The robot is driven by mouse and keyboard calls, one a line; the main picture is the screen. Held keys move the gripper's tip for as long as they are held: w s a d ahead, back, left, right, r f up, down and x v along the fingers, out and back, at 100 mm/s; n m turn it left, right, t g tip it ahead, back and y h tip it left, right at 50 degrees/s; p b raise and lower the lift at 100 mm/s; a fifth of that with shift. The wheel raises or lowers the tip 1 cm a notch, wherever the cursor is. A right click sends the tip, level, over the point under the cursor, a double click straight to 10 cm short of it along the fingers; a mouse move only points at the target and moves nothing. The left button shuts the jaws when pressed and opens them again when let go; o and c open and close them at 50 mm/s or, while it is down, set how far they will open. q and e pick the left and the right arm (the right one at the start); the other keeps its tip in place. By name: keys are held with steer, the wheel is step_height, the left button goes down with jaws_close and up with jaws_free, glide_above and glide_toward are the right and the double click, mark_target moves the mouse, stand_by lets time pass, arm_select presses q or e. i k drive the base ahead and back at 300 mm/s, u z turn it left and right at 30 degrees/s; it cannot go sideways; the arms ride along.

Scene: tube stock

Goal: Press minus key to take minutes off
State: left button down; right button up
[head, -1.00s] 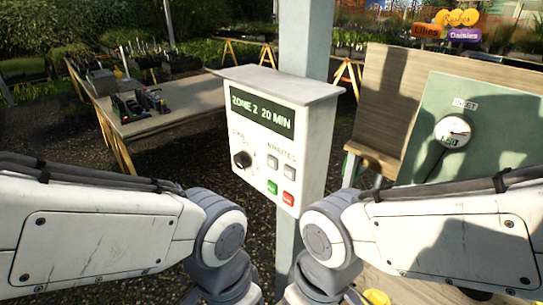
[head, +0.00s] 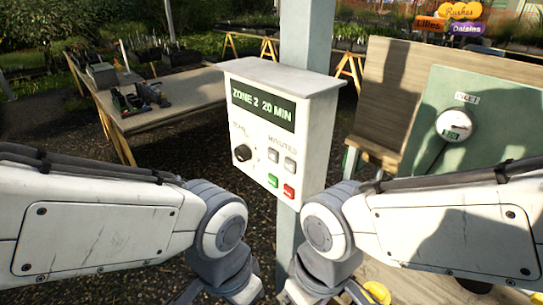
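The white control box (head: 262,205) is fixed to a grey post in the middle of the head view. Its dark display (head: 263,105) reads "ZONE 2 20 MIN". Under the word MINUTES are two grey keys, a left one (head: 273,156) and a right one (head: 290,165); their markings are too small to read. A black zone knob (head: 243,153), a green button (head: 273,180) and a red button (head: 289,191) are also on the panel. My two arms come in from the left and right below the box.
The post (head: 306,38) stands behind the box. To the right is a green board (head: 482,120) with a round inlet gauge (head: 454,124). A wooden table (head: 180,108) with dark devices stands back left. The space before the panel face is clear.

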mark_target(273, 154)
steer(key=u, duration=0.55)
steer(key=k, duration=1.35)
steer(key=u, duration=0.1)
steer(key=i, duration=0.75)
steer(key=z, duration=0.4)
